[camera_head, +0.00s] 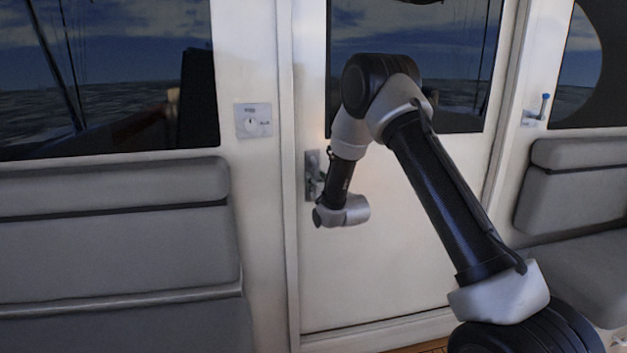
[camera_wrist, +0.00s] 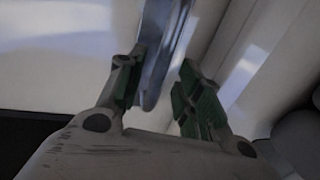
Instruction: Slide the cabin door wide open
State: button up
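The white cabin door (camera_head: 400,250) stands in its frame and looks shut, with a dark window in its upper half. Its metal handle plate (camera_head: 311,178) is at the door's left edge, partly covered by my wrist. In the wrist view, a shiny metal handle (camera_wrist: 158,50) reaches down between the two green-padded fingers of my gripper (camera_wrist: 158,88). The fingers are apart. The handle is close to the left finger, and I cannot tell if they touch. A gap shows between the handle and the right finger. My gripper's fingers are hidden in the head view.
A grey padded bench (camera_head: 110,235) stands left of the door and another grey seat (camera_head: 580,195) stands right of it. A lock plate (camera_head: 253,120) is on the wall left of the door frame. A small blue-tipped lever (camera_head: 541,108) is on the right wall.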

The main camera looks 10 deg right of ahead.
jog(key=shift+w+a, duration=0.2)
jog(key=shift+w, duration=1.05)
grip_shut()
jog(key=shift+d, duration=0.1)
